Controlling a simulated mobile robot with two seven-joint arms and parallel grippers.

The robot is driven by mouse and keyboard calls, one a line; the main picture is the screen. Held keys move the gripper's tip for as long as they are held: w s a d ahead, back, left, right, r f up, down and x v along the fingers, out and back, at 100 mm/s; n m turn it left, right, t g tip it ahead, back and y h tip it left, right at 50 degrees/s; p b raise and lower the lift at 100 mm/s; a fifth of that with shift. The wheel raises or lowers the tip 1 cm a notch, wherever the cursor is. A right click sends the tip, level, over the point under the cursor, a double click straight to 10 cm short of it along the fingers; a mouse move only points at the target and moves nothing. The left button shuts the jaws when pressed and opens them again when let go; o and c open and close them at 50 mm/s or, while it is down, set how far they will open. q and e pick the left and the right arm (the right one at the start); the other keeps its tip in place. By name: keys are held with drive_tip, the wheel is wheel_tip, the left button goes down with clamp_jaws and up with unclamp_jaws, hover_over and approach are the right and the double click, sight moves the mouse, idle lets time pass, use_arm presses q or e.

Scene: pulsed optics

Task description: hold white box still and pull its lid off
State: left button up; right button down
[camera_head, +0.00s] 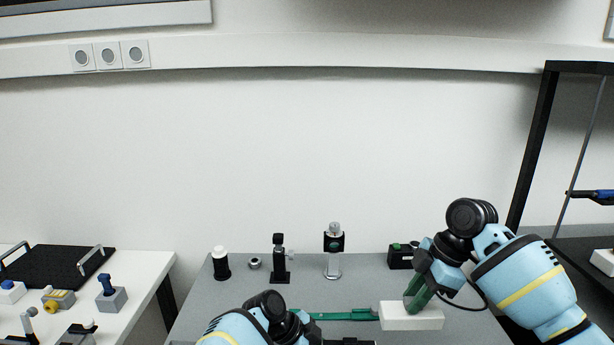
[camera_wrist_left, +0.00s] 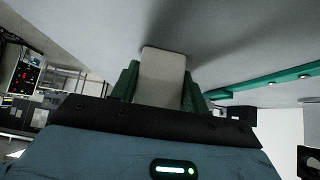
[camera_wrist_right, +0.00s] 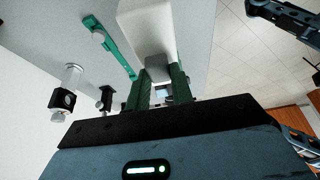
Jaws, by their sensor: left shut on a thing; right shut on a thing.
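The white box (camera_head: 398,322) is a low pale block on the grey table, towards the right. My right gripper (camera_head: 417,299) comes down on its top with green fingers. In the right wrist view those fingers (camera_wrist_right: 160,88) are shut on a pale part of the box top, which I take for the lid; the box (camera_wrist_right: 145,25) stretches away beyond. In the left wrist view my left gripper (camera_wrist_left: 160,90) is shut on the pale end of the box (camera_wrist_left: 162,70). In the head view the left gripper is mostly cut off at the bottom edge. No gap between lid and box shows.
A green bar (camera_head: 345,316) lies left of the box. Behind stand two post mounts (camera_head: 333,252) (camera_head: 281,262), a black cylinder with white top (camera_head: 221,265), a small ring (camera_head: 254,263) and a black block (camera_head: 400,257). A white side table (camera_head: 140,270) stands left.

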use_arm(q)
drive_tip(key=shift+a, duration=0.1)
idle(0.6)
drive_tip(key=o, duration=2)
drive_tip(key=shift+r, duration=0.2)
drive_tip(key=shift+c, duration=0.2)
drive_tip(key=shift+o, duration=0.8)
drive_tip(key=shift+w+a, duration=0.15)
drive_tip(key=shift+a, duration=1.9)
use_arm(e)
drive_tip(key=shift+r, duration=0.6)
use_arm(q)
drive_tip(key=shift+a+p, duration=0.3)
drive_tip(key=shift+a, duration=2.1)
use_arm(e)
drive_tip(key=shift+r, duration=0.15)
